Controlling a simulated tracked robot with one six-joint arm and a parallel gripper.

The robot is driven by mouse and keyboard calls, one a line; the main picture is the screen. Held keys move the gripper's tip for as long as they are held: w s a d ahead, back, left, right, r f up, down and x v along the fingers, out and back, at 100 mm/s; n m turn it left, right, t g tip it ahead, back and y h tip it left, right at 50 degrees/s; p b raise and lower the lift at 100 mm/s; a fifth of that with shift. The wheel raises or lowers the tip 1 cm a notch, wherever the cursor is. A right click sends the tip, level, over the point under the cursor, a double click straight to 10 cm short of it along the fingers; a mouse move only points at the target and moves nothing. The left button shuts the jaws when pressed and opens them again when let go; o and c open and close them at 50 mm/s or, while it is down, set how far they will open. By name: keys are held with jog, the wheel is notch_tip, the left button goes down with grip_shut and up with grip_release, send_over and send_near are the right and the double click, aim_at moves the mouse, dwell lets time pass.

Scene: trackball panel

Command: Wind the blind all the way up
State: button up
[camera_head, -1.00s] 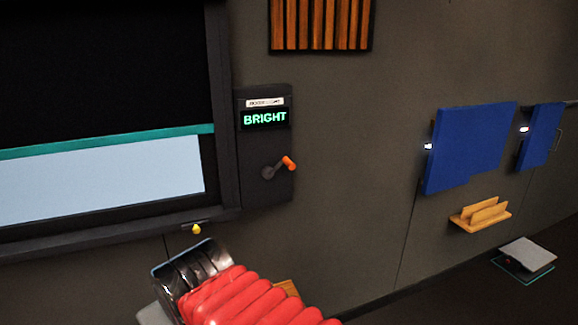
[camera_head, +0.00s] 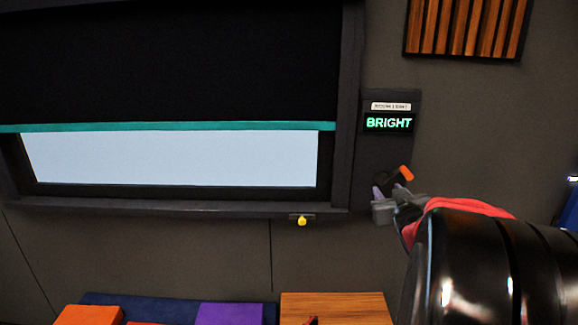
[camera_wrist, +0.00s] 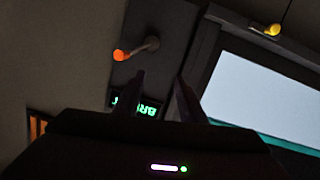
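The blind (camera_head: 170,65) is a black sheet with a teal bottom bar (camera_head: 200,127). It covers the upper part of the window, and the pale pane (camera_head: 170,158) shows below it. Right of the window, a dark panel carries a crank with an orange knob (camera_head: 403,174). In the wrist view the orange knob (camera_wrist: 121,55) and its grey hub (camera_wrist: 150,43) lie beyond my fingertips. My gripper (camera_wrist: 160,82) is open and empty, its two fingers apart.
The panel's display (camera_head: 389,123) reads BRIGHT. A yellow knob (camera_head: 301,220) hangs under the window frame. A wooden slat panel (camera_head: 467,28) is on the wall at upper right. Orange, purple and wooden blocks (camera_head: 335,307) lie low in front.

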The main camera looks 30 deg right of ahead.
jog(key=t, duration=0.2)
send_near(406, 174)
jog(key=s, duration=0.2)
jog(key=shift+s+a+f, duration=0.15)
jog(key=shift+s+f, duration=0.05)
jog(key=shift+f, duration=0.3)
jog(key=x, duration=1.4)
jog(key=shift+r, duration=0.2)
jog(key=shift+c, duration=0.2)
grip_shut()
jog(key=shift+a, duration=0.1)
